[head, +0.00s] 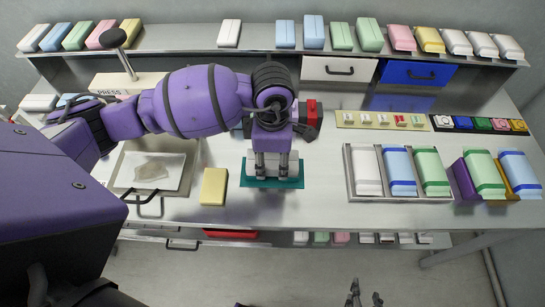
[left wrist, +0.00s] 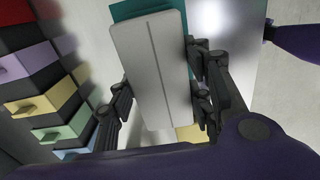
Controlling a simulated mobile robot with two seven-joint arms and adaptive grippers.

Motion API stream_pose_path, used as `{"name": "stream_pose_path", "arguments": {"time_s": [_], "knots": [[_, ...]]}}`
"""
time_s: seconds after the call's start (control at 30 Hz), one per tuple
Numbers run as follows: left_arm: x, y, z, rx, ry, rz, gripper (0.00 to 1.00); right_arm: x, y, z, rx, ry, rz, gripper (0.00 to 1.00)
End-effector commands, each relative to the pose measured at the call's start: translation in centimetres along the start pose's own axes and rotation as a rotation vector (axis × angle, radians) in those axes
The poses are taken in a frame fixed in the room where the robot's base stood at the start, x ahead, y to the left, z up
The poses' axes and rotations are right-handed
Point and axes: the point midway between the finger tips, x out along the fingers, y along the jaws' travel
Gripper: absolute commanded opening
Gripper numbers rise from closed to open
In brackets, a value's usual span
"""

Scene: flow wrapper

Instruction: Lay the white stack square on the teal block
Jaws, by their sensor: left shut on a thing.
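My left gripper (head: 272,172) points down at the middle of the table, shut on the white stack (left wrist: 150,75). In the left wrist view the stack is a pale slab with a line down its middle, between the fingers. The teal block (head: 258,184) lies under the stack in the head view, its edges showing around it. It also shows in the left wrist view (left wrist: 138,9), past the far end of the stack. I cannot tell whether stack and block touch. My right gripper (head: 365,298) is low at the bottom edge, its fingertips apart, with nothing visible between them.
A yellow block (head: 214,187) lies just left of the teal block. A tray (head: 352,188) with white, blue and green packs stands to the right. Table between teal block and right tray is bare.

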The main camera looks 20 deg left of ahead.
Motion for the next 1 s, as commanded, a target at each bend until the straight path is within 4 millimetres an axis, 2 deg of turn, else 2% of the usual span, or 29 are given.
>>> {"name": "stream_pose_path", "arguments": {"time_s": [0.17,0.2,0.33,0.73,0.87,1.0], "knots": [[0.2,0.0,0.0,0.000,0.000,0.000,0.27,0.0,0.1,0.2,-0.005,-0.004,-0.001,0.40],[0.2,0.0,0.0,0.000,0.000,0.000,0.50,0.0,0.1,0.2,-0.006,-0.004,-0.001,0.40],[0.2,0.0,0.0,0.000,0.000,0.000,0.67,0.0,0.1,0.2,-0.006,-0.004,-0.002,0.40],[-0.4,0.1,0.0,0.000,0.000,0.001,0.68,-0.1,-0.1,0.1,0.004,0.000,0.000,0.40],[-2.2,0.1,0.1,0.001,-0.001,0.004,0.68,0.0,-0.1,0.0,0.003,0.000,0.000,0.40],[-5.3,0.2,0.0,0.001,-0.002,0.006,0.68,0.0,-0.1,0.0,0.001,0.000,0.000,0.40]]}}
